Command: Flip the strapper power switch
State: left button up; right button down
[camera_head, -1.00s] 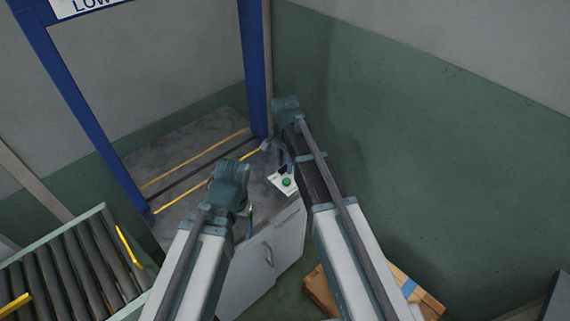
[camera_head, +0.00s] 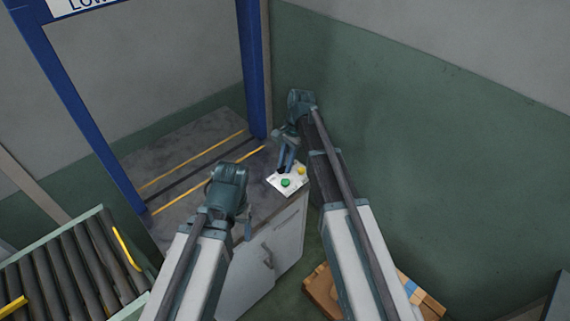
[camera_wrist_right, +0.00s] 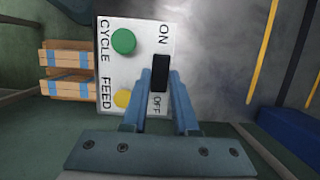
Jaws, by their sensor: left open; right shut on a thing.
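The white control panel (camera_head: 291,187) sits on the cabinet top beside the blue frame. In the right wrist view, the panel (camera_wrist_right: 140,28) shows a black power switch (camera_wrist_right: 160,72) between the words ON and OFF. My right gripper (camera_head: 284,168) is at the panel, its blue fingers on either side of the switch and shut on it. The fingers hide the switch's lower part, and its setting cannot be told. My left gripper (camera_head: 246,222) is open, in front of the cabinet and left of the panel.
A green button (camera_wrist_right: 123,41) and a yellow button (camera_wrist_right: 123,98) sit close beside the switch. The blue frame (camera_head: 254,70) stands behind. A roller conveyor (camera_head: 70,265) is at lower left; cardboard boxes (camera_head: 322,292) lie below my right arm. A green wall (camera_head: 440,160) bounds the right.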

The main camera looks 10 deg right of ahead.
jog(key=c, duration=0.7)
grip_release()
pick_arm(q)
jog(key=shift+r, duration=0.1)
pick_arm(e)
jog(key=shift+r, duration=0.1)
pick_arm(q)
notch_tip(320, 180, up, 13)
jog(key=p, duration=1.3)
pick_arm(e)
jog(key=v, duration=1.3)
jog(key=shift+w+d+r, duration=0.1)
jog(key=shift+r, duration=0.25)
jog(key=s+a+n+h, duration=0.1)
jog(key=s+a+n, duration=0.2)
jog(key=s+n, duration=0.2)
jog(key=s+a+n+t+h, duration=0.1)
jog(key=s+a+n, duration=0.2)
jog(key=s, duration=0.8)
jog(key=s+a+n+h, duration=0.1)
jog(key=s+a+n, duration=0.2)
jog(key=s+n, duration=0.4)
jog(key=shift+s+f+h, duration=0.4)
jog(key=shift+s, duration=0.2)
